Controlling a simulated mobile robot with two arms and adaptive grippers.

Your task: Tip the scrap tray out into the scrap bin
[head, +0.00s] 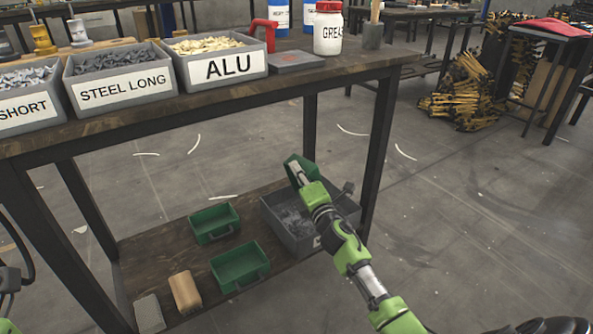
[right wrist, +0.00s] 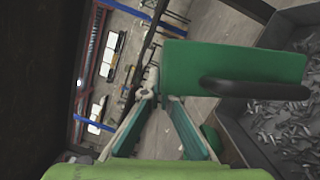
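The green scrap tray (head: 307,165) is in the air above the scrap bin, steeply tilted. My right gripper (head: 296,174) is at the tray and appears shut on its edge; the exact contact is unclear. In the right wrist view the tray (right wrist: 225,62) shows its flat green side and a dark handle, beside the fingertips (right wrist: 160,96). No scrap shows in the tray, but its inside is partly hidden. The grey scrap bin (head: 285,231) stands on the lower shelf; grey scrap pieces (right wrist: 275,125) lie in it. My left gripper does not show.
Two green trays (head: 213,223) (head: 240,266), a tan block (head: 185,291) and a grey block (head: 149,313) share the lower shelf (head: 160,250). The bench above holds labelled rivet bins (head: 221,68) and a grease jar (head: 328,32). The bench leg (head: 378,150) stands close to the bin.

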